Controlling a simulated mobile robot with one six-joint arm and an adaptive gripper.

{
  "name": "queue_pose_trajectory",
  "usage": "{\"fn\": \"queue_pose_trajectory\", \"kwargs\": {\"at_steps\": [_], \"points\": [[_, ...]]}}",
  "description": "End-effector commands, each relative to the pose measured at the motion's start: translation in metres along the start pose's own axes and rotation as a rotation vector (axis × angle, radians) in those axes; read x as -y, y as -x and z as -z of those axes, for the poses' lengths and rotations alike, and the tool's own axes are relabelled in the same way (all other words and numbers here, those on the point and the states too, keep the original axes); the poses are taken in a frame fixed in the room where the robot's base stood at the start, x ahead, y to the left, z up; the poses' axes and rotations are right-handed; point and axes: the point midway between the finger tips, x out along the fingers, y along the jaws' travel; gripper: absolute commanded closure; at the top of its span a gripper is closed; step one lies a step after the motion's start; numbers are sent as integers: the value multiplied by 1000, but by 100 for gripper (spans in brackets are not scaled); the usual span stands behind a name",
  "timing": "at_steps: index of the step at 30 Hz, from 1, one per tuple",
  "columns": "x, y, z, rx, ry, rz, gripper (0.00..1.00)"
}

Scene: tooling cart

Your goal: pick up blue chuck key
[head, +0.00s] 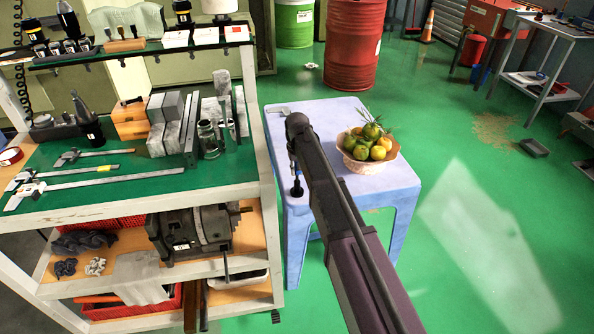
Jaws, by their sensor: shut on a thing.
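My gripper (297,189) points down over the left edge of the light blue plastic stool (337,112). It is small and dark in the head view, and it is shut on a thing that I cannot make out. My own arm reaches up from the bottom of the picture and covers part of the stool. I cannot pick out a blue chuck key anywhere in this view; it may be hidden at the gripper.
A basket (366,166) of green and orange fruit stands on the stool, right of my arm. A grey caliper-like tool (284,111) lies at its back left. The loaded tool cart (262,168) stands close on the left.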

Motion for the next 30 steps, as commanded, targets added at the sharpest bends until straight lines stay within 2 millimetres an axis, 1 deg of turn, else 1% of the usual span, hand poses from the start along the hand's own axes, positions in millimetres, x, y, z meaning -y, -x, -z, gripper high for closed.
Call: {"fn": "queue_pose_trajectory", "kwargs": {"at_steps": [1, 8, 21, 30], "points": [[0, 5, 0, 0, 0, 0, 100], [0, 24, 0, 0, 0, 0, 100], [0, 70, 0, 0, 0, 0, 100], [0, 90, 0, 0, 0, 0, 100]]}}
